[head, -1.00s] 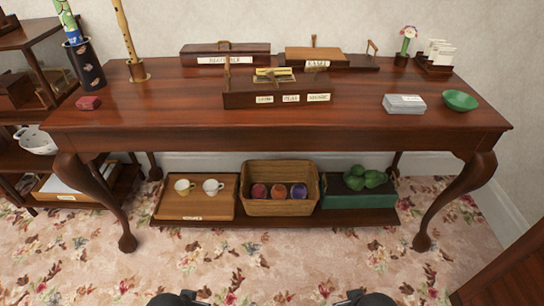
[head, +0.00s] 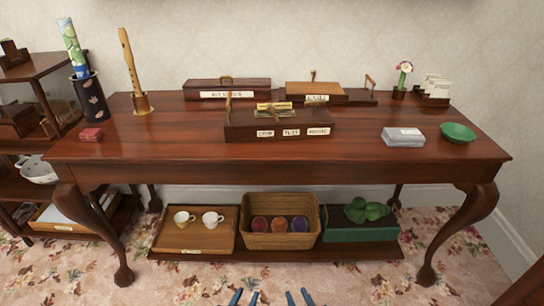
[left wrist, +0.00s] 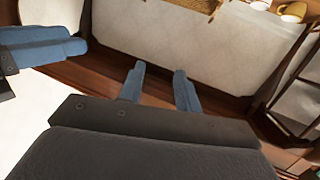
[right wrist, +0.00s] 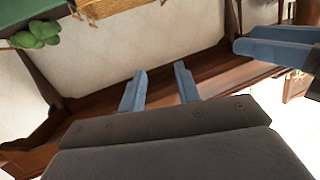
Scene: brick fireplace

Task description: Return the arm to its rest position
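My left gripper (head: 244,298) shows at the bottom edge of the head view, in front of the table, with only its blue fingertips in frame. In the left wrist view its two blue fingers (left wrist: 156,86) stand apart with nothing between them. My right gripper (head: 299,298) shows beside it at the bottom edge of the head view. In the right wrist view its blue fingers (right wrist: 160,90) are also apart and empty. Each wrist view also shows the other gripper's blue fingers at its side edge. Most of both arms is hidden below the head view.
The wooden table (head: 250,165) holds boxes, a grey cloth-like stack (head: 402,138) and a green bowl (head: 458,132). Its low shelf (head: 280,251) bears a tray with cups (head: 195,238), a basket (head: 279,240) and a green box (head: 360,230). A dark shelf stands at left. Floor is clear in front.

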